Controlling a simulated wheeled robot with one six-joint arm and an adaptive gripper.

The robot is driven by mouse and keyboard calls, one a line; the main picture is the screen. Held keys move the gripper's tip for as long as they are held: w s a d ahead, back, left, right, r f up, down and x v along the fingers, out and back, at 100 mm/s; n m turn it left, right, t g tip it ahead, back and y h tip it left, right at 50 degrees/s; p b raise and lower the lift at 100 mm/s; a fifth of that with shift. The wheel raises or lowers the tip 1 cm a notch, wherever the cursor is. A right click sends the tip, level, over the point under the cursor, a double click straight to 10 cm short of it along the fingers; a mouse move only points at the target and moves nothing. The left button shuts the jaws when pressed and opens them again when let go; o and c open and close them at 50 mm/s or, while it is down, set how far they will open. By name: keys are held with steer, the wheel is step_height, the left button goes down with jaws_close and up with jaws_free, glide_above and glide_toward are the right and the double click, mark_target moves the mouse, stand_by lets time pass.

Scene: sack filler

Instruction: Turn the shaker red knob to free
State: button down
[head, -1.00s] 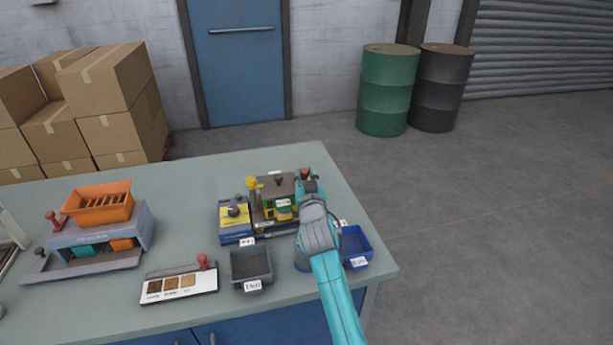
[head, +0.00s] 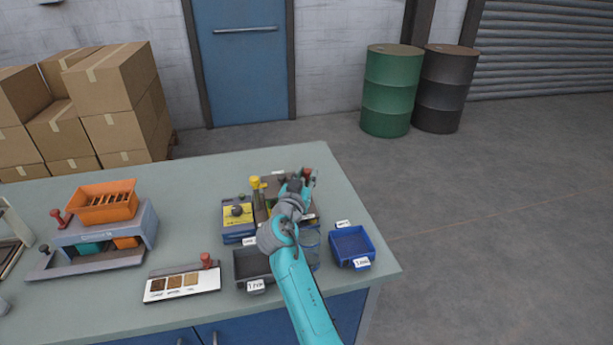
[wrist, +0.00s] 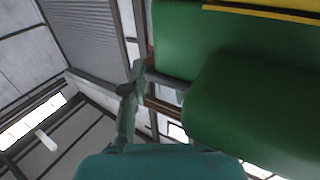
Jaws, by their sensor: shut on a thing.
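The machine (head: 267,183) with yellow, brown and green parts stands at the back right of the bench. Its red knob (head: 308,172) shows at its back right corner. My gripper (head: 303,182) is at this knob and seems shut on it. The fingers hide most of the contact, and I cannot read the knob's setting. In the wrist view a teal finger (wrist: 130,95) reaches up beside large green parts (wrist: 255,105), one edged with a yellow strip (wrist: 265,12). The red knob is not clear there. My arm covers the machine's front right.
A blue bin (head: 351,246) and a dark bin (head: 252,266) stand in front of the machine. An orange tray (head: 103,202) on a grey unit is at left, with its own red knob (head: 60,218). A sample card (head: 182,284) lies in front. The back middle bench is clear.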

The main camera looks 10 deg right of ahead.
steer(key=shift+f, duration=0.15)
steer(key=c, duration=0.9)
jaws_free()
steer(key=v, duration=1.2)
steer(key=shift+a, duration=0.1)
